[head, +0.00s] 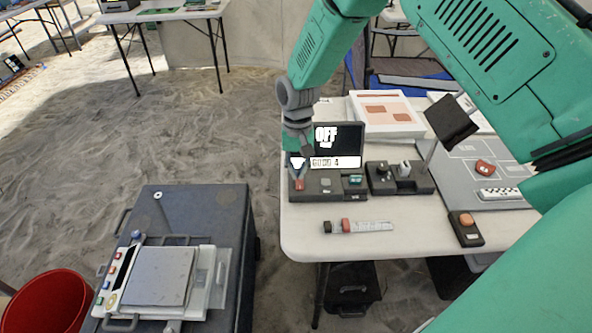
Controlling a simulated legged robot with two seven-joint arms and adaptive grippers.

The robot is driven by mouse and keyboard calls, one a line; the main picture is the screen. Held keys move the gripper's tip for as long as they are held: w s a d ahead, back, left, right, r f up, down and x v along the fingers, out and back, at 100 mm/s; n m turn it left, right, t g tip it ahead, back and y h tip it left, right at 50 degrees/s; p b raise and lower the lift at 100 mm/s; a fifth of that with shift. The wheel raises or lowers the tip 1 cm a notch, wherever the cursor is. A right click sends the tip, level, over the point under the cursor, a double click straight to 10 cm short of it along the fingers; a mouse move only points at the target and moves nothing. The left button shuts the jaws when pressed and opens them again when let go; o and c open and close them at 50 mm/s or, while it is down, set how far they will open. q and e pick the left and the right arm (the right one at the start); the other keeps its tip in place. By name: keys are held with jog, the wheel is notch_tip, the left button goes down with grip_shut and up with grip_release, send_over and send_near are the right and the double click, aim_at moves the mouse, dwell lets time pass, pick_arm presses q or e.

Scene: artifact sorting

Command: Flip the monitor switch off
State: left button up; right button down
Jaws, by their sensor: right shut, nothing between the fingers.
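The small dark monitor (349,144) stands on the white table, and its screen reads "OFF" in large white letters. A white label strip (336,162) runs along its lower edge. In front is a dark control box (327,188) with a red switch (299,184) at its left end, a grey part in the middle and a green part at the right. My right gripper (298,165) is shut and empty, pointing down just above the red switch. I cannot tell whether the fingertips touch the switch. My left gripper is not in view.
A second dark box with knobs (400,178) stands right of the control box. A small box with an orange button (466,227) and a ruler-like strip (369,226) lie nearer. A dark case with a scale (158,276) and a red bin (45,303) stand at lower left.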

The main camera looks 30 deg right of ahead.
aim_at(297, 189)
notch_tip(297, 189, up, 2)
jog(key=shift+s+r+p, duration=0.1)
jog(key=shift+p, duration=0.55)
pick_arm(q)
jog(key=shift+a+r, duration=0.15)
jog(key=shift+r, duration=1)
pick_arm(e)
notch_tip(297, 189, up, 10)
jog(key=s+a, duration=0.1)
jog(key=shift+s+f, duration=0.2)
jog(key=shift+f, duration=0.05)
